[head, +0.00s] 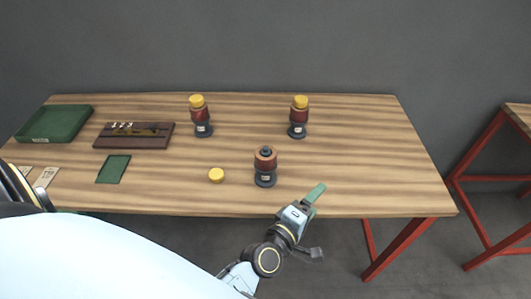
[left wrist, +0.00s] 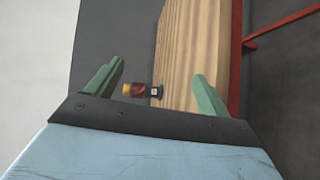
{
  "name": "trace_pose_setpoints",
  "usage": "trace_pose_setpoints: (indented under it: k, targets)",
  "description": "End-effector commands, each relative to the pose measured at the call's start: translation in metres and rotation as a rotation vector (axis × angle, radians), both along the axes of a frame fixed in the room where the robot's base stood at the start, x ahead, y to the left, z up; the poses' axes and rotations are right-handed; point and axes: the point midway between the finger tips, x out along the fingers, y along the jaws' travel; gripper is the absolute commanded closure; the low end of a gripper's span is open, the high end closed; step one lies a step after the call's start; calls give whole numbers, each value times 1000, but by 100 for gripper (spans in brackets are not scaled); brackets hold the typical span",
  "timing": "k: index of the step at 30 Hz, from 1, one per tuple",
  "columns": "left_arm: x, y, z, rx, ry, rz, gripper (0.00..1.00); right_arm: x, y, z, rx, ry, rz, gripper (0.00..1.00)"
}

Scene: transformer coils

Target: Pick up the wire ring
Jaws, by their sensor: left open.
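A small yellow round piece (head: 216,175), the only loose ring-like thing I see, lies flat on the table near its front edge; I cannot make out a hole in it. To its right stands a coil post (head: 265,168) with a reddish-brown winding, a dark base and a bare dark peg on top. My left gripper (head: 315,194) is at the table's front edge, right of this post and well apart from the yellow piece. Its green fingers are spread and empty in the left wrist view (left wrist: 157,88). My right gripper is not in view.
Two yellow-topped coil posts, a left one (head: 201,117) and a right one (head: 299,117), stand farther back. A green tray (head: 84,111), a brown rack (head: 102,143) and a dark green mat (head: 113,169) lie at left. The table's right part is clear.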

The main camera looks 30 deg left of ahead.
Motion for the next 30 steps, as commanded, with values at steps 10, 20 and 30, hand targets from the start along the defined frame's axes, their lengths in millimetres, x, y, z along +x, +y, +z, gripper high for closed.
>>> trace_pose_setpoints:
  k: [10, 20, 30]
  targets:
    - [19, 76, 83, -1035, -276, 681, 20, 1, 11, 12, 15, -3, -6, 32]
    - [-8, 92, 63, -1604, -348, 1144, 20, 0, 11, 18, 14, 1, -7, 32]
    - [23, 129, 41, -1632, -353, 1176, 20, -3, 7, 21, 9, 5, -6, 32]
